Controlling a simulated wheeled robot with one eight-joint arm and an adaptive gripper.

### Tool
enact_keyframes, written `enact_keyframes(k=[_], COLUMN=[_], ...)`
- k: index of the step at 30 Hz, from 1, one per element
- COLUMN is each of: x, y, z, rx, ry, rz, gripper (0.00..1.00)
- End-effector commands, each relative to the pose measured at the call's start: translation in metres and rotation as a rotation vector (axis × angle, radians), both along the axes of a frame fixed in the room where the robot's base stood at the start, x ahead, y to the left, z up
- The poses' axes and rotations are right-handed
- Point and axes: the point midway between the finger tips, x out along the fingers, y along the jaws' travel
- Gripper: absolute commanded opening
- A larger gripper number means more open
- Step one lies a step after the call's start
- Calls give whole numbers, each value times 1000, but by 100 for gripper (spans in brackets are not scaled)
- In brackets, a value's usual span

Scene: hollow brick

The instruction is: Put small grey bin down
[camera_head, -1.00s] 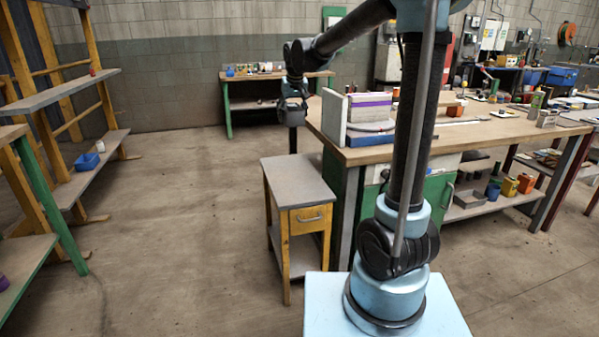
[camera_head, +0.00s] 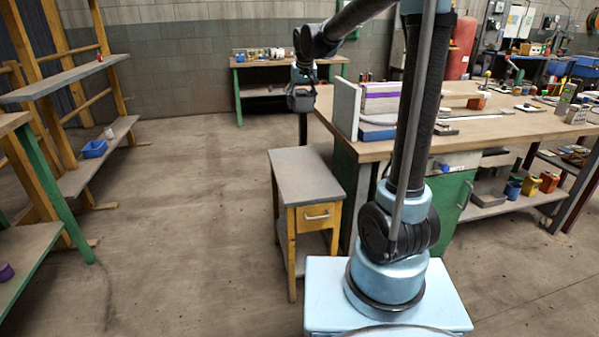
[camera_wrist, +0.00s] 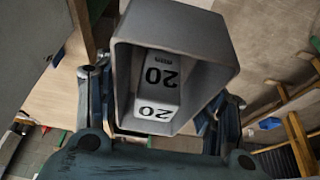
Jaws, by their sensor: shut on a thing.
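In the wrist view, a small grey bin (camera_wrist: 214,82) fills the upper middle, its open side toward the camera. A pale block (camera_wrist: 158,90) marked "20" is inside it. My gripper (camera_wrist: 160,100) has a finger on each side of the bin and is shut on it. In the head view, my gripper (camera_head: 302,98) is at the end of the raised arm, above and behind the small grey-topped side table (camera_head: 305,172). The bin cannot be made out clearly there.
A large workbench (camera_head: 470,138) with boards and tools stands right of the side table. Wooden shelves (camera_head: 68,76) with a blue bin (camera_head: 94,149) stand at the left. A back bench (camera_head: 238,63) is along the wall. The side table's top looks bare, and the floor between is clear.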

Motion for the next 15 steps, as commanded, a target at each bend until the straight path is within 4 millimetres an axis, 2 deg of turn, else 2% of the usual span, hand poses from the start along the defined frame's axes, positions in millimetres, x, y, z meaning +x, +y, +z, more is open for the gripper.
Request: enact_keyframes(k=[5,15], x=[5,4], y=[-1,-2], z=[-36,-129], rx=[0,0], ry=[0,0], rz=[2,16], gripper=[38,38])
